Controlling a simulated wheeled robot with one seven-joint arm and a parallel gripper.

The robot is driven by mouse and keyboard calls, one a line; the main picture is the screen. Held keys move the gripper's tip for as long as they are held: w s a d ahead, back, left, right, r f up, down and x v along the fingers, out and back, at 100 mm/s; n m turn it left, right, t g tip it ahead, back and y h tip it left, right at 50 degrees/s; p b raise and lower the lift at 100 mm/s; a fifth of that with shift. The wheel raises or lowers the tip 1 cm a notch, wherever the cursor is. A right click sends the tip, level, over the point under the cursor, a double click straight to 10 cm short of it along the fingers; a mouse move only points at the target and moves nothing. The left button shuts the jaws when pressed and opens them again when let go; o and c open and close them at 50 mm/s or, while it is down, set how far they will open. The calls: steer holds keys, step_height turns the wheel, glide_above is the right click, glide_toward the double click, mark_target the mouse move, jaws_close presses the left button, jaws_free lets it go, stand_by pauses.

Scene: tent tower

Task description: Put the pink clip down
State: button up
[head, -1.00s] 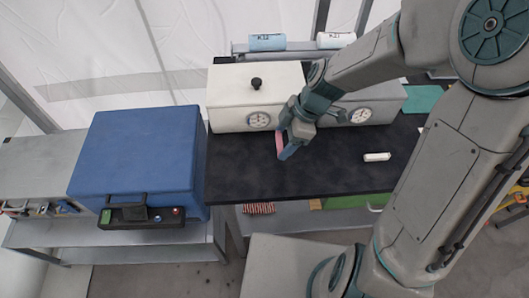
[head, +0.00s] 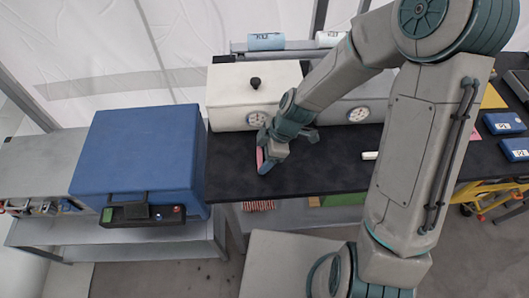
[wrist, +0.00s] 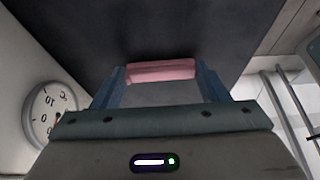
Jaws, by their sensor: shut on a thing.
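The pink clip (wrist: 160,71) lies crosswise between the two blue fingers of my gripper (wrist: 162,80) in the wrist view. My gripper is shut on it. In the head view the pink clip (head: 259,156) shows as a small pink edge beside the fingers of my gripper (head: 265,165). My gripper points down over the left part of the black worktop (head: 320,179), in front of the white box with a dial. I cannot tell whether the clip touches the worktop.
The white box (head: 232,90) with a black knob stands behind my gripper. A blue case (head: 140,150) stands to the left. A white piece (head: 370,155) lies on the worktop to the right, partly behind my arm. The worktop's front middle is clear.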

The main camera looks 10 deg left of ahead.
steer(key=shift+f, duration=0.1)
steer(key=o, duration=0.9)
steer(key=shift+o, duration=0.2)
steer(key=b+v, duration=0.1)
steer(key=v, duration=1.1)
steer(key=s+d+r+m+t+h, duration=0.2)
steer(key=s+d+r+m, duration=0.3)
steer(key=d+m, duration=0.4)
steer(key=s+d+r+m+t+h, duration=0.2)
steer(key=s+d+r+m, duration=0.2)
steer(key=d+m, duration=0.5)
steer(key=r+m, duration=0.1)
steer(key=m, duration=0.1)
steer(key=shift+s+r+m+t, duration=0.3)
steer(key=shift+s+r, duration=0.1)
